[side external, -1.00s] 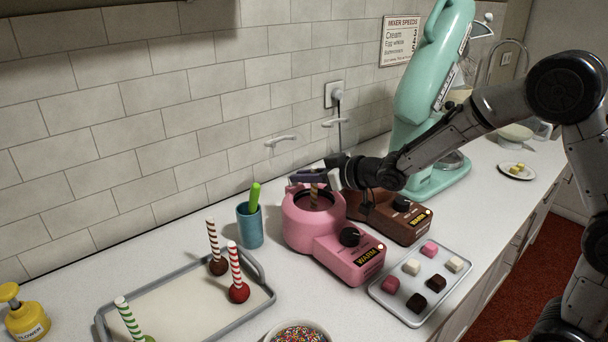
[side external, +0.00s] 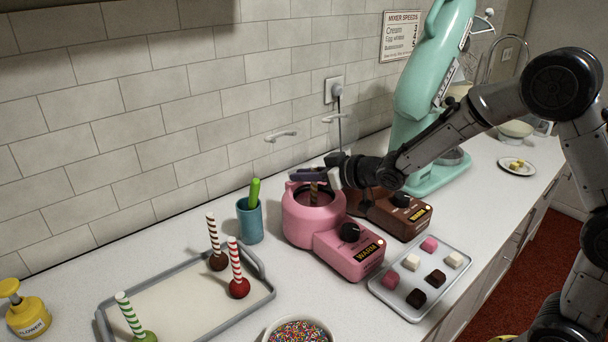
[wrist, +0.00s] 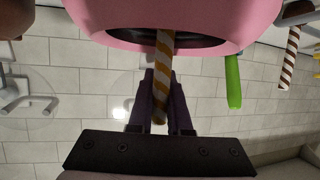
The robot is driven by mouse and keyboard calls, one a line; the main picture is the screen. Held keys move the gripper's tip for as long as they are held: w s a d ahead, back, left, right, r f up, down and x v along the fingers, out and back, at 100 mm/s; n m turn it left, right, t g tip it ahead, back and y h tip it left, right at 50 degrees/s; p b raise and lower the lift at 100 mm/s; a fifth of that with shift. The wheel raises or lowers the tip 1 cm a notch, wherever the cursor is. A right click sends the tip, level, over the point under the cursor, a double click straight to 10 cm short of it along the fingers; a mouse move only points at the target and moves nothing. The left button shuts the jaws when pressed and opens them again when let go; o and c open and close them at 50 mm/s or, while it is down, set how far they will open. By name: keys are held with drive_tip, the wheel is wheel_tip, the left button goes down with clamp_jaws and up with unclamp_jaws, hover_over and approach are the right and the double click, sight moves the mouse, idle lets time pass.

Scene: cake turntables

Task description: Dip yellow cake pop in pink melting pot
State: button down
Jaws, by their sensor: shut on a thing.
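The pink melting pot (side external: 308,228) stands on the counter in the middle of the side view, and its rim also shows at the top of the wrist view (wrist: 225,22). My gripper (side external: 316,177) is right over the pot's opening, shut on the striped stick (wrist: 162,70) of a cake pop. The stick has yellow-brown and white stripes and runs down into the pot. The cake pop's head is hidden inside the pot, so its colour does not show. The gripper (wrist: 160,100) shows in the wrist view with the stick between its fingers.
A brown melting pot (side external: 395,218) stands right behind the pink one. A blue cup (side external: 249,222) with a green tool is to the left. A tray (side external: 165,325) holds several cake pops at front left. A sweets tray (side external: 440,295) and sprinkle bowl (side external: 298,332) are in front.

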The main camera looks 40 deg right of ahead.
drive_tip(key=shift+r, duration=0.2)
drive_tip(key=shift+r, duration=3)
